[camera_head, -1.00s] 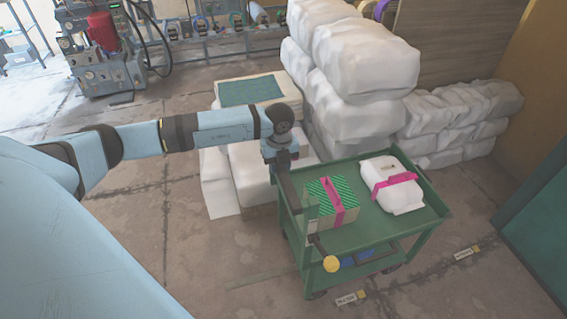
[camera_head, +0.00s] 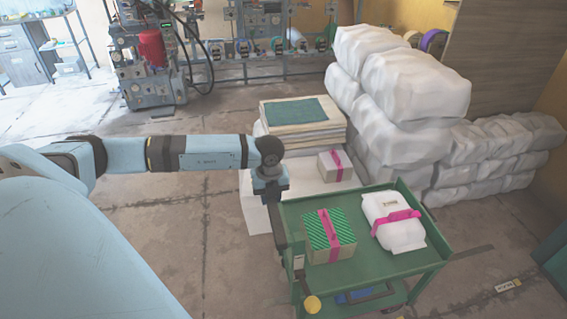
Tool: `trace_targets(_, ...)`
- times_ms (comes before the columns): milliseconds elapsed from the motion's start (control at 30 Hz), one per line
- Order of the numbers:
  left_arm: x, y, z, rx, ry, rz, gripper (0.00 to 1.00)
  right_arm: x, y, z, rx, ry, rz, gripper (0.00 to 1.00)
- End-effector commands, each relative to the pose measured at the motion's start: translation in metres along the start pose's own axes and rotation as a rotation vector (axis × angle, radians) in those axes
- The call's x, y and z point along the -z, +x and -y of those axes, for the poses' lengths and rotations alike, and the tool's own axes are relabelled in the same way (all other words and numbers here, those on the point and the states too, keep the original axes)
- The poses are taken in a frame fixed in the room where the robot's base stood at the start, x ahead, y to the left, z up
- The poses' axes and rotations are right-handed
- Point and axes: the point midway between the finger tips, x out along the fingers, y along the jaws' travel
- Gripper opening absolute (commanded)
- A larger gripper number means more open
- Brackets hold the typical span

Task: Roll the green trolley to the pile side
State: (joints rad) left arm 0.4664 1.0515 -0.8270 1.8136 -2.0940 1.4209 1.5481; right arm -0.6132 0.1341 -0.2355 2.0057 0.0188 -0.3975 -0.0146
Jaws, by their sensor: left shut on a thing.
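The green trolley (camera_head: 371,268) stands in the lower middle right, its wheels partly out of the picture. On its top lie a green-striped box (camera_head: 330,236) with a pink strap and a white bundle (camera_head: 396,222) with a pink band. My left arm reaches across from the left, and my left gripper (camera_head: 290,252) points down at the trolley's left side. It is shut on the trolley's handle there, though the fingers are hard to make out. A stacked pile (camera_head: 300,125) with a green sheet on top stands just behind the trolley. My right gripper is not in view.
A tall stack of white sacks (camera_head: 400,95) stands behind right, with lower sacks (camera_head: 500,155) beside it. A small pink-strapped box (camera_head: 336,165) sits by the pile. A machine with a red cylinder (camera_head: 150,50) stands far back left. Floor left of the pile is clear.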

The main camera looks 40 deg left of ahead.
Motion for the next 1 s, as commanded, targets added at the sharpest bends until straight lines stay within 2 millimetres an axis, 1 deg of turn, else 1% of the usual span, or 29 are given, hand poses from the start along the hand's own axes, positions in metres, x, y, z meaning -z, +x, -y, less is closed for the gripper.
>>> trace_targets(33, -0.001, -0.001, -0.008, -0.001, -0.001, 0.002, 0.00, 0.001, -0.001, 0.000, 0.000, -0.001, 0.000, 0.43)
trace_targets(100, -0.001, -0.001, -0.016, -0.001, -0.002, 0.002, 0.00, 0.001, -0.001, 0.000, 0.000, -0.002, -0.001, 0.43)
trace_targets(300, -0.001, -0.001, -0.031, 0.001, -0.001, 0.002, 0.00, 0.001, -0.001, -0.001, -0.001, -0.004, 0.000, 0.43)
trace_targets(467, -0.001, -0.001, -0.035, 0.001, -0.001, 0.002, 0.00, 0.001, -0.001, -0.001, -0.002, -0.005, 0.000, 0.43)
trace_targets(767, -0.002, -0.001, -0.036, -0.002, -0.001, 0.003, 0.00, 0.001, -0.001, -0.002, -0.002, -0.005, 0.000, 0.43)
trace_targets(800, -0.002, -0.001, -0.036, -0.003, 0.000, 0.003, 0.32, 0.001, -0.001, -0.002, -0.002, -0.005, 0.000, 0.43)
trace_targets(867, -0.002, -0.001, -0.036, -0.003, 0.000, 0.003, 0.46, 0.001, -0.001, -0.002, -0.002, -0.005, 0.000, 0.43)
trace_targets(900, -0.001, -0.001, -0.036, -0.002, -0.001, 0.002, 0.55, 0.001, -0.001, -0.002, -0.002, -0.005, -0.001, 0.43)
trace_targets(1000, -0.001, -0.001, -0.036, -0.001, -0.001, 0.002, 0.55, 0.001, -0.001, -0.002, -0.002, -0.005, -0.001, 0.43)
